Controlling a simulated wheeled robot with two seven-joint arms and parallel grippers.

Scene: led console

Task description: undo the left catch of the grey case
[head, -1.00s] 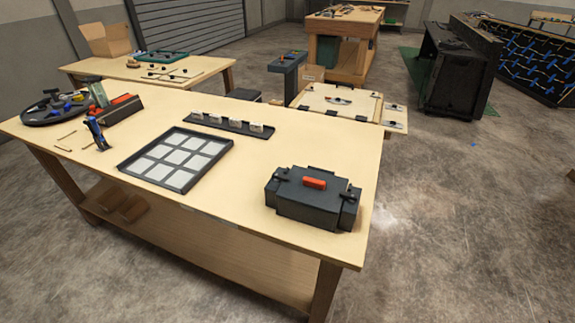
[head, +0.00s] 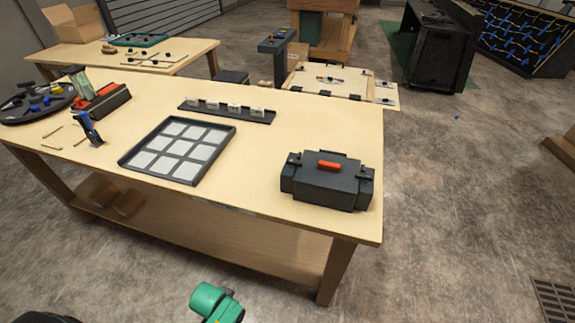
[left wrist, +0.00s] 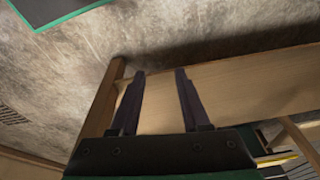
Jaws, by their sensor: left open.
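The dark grey case (head: 326,191) sits shut near the right end of the wooden workbench. It has a red handle (head: 329,166) on its lid. A small black catch (head: 294,158) is at the left of its top and another catch (head: 365,172) at the right. Whether either is fastened is too small to tell. My left gripper (left wrist: 160,72) is open and empty in the left wrist view, with wooden bench parts and floor beyond it. The case is not in that view. The head view shows neither gripper.
The workbench (head: 255,150) also carries a black tray with pale squares (head: 180,150), a black rack with white blocks (head: 227,111), a blue clamp (head: 90,129) and a round dark tray (head: 38,103). The bench top is bare around the case.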

